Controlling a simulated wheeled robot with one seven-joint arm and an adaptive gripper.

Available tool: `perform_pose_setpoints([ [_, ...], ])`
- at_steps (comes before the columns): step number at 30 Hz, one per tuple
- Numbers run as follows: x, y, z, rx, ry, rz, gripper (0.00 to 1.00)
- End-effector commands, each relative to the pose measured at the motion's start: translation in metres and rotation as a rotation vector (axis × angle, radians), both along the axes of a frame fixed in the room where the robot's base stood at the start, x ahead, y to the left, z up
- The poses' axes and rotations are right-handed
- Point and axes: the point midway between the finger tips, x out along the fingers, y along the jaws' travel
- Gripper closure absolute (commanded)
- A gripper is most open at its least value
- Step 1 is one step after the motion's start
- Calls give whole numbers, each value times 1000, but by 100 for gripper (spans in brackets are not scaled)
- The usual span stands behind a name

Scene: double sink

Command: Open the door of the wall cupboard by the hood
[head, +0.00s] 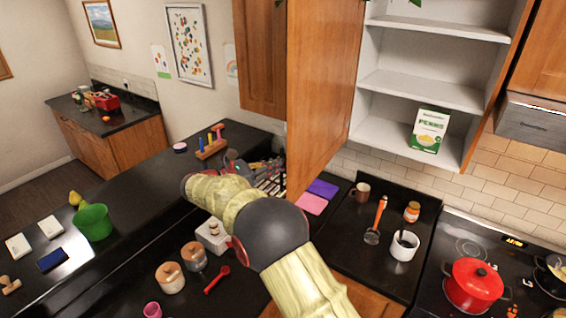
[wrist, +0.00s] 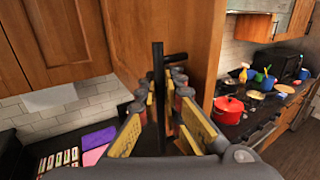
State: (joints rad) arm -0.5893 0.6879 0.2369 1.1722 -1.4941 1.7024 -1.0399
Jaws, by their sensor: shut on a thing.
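The wooden door (head: 325,85) of the wall cupboard stands swung wide open, jutting toward me. The cupboard's white shelves (head: 425,90) show to its right, with a green and white penne box (head: 429,130) on the lowest one. In the wrist view the door (wrist: 190,30) is seen close up, with its dark bar handle (wrist: 158,65) upright between my fingers. My gripper (wrist: 163,95) is shut on this handle. In the head view my arm reaches up to the left side of the door, and the fingers are not clearly seen there.
A closed cupboard (head: 262,60) hangs left of the open door. The hood (head: 535,122) is at the right edge, above a stove with a red pot (head: 473,285). Below on the counter are a white mug (head: 404,246), jars (head: 170,277) and a dish rack.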

Motion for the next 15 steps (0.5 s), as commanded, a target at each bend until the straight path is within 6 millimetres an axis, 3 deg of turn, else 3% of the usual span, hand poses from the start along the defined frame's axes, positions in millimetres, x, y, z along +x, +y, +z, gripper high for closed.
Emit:
perform_pose_setpoints([
  [5, 0, 1, -2, 0, 4, 1, 100],
  [6, 0, 0, -2, 1, 4, 1, 91],
  [15, 0, 0, 0, 0, 1, 1, 76],
])
